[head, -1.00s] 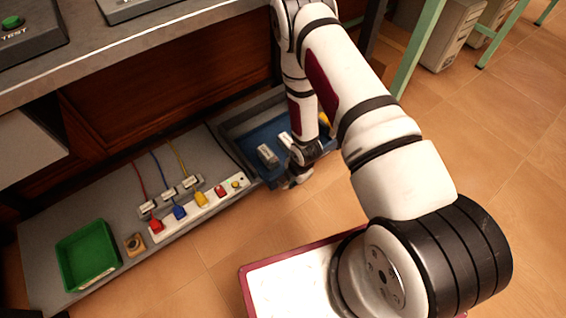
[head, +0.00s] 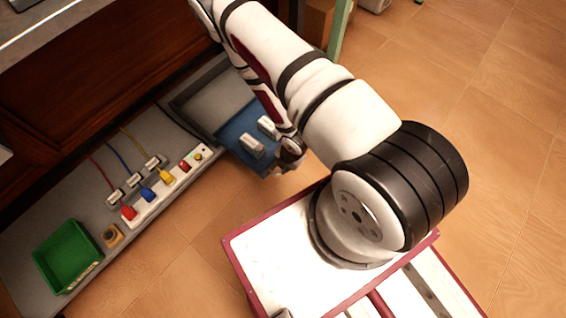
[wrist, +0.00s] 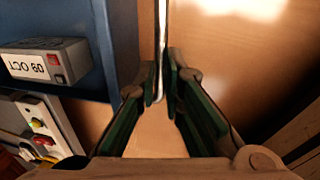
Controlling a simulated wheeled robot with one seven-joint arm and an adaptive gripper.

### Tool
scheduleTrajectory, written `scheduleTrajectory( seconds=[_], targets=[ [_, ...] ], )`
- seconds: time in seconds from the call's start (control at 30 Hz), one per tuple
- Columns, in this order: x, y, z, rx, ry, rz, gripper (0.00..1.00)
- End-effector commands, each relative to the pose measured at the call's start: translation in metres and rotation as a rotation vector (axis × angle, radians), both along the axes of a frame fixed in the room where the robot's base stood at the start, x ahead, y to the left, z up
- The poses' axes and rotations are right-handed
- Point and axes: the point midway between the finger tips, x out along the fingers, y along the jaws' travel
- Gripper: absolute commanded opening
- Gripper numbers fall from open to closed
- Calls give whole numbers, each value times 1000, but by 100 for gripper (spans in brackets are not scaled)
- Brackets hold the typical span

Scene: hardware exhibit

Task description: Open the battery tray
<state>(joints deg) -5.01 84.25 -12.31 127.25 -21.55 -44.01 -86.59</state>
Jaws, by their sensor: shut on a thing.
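The battery tray (head: 235,125) is a blue drawer that stands well out of its grey housing, over the floor. Two pale blocks sit in it, a nearer one (head: 252,146) and a farther one (head: 268,126). My gripper (head: 286,165) is at the tray's outer front edge, partly covered by my arm. In the wrist view the blue tray (wrist: 85,88) is at the left, with a block labelled "09 OCT" (wrist: 42,62) in it. There my gripper (wrist: 166,90) is shut on a thin pale upright strip, seemingly the tray's front edge or handle.
The grey housing (head: 183,101) is at the end of a low grey shelf under the workbench. A white strip with coloured plugs (head: 160,191), a small tan block (head: 112,235) and a green bin (head: 66,254) are on the shelf. Open floor (head: 470,110) lies to the right.

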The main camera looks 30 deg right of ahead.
Motion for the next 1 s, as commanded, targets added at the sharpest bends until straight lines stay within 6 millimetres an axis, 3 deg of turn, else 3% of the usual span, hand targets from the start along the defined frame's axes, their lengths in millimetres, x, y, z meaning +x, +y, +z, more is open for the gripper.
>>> scheduleTrajectory(
  seconds=[0.23,0.27,0.33,0.73,1.0],
  targets=[
    [0,-1,-1,-2,2,0,0],
    [0,-1,-1,-2,2,0,14],
    [0,-1,-1,-2,2,0,29],
    [0,0,5,-1,-1,0,30],
    [-7,-3,50,-1,-3,0,30]
  ],
)
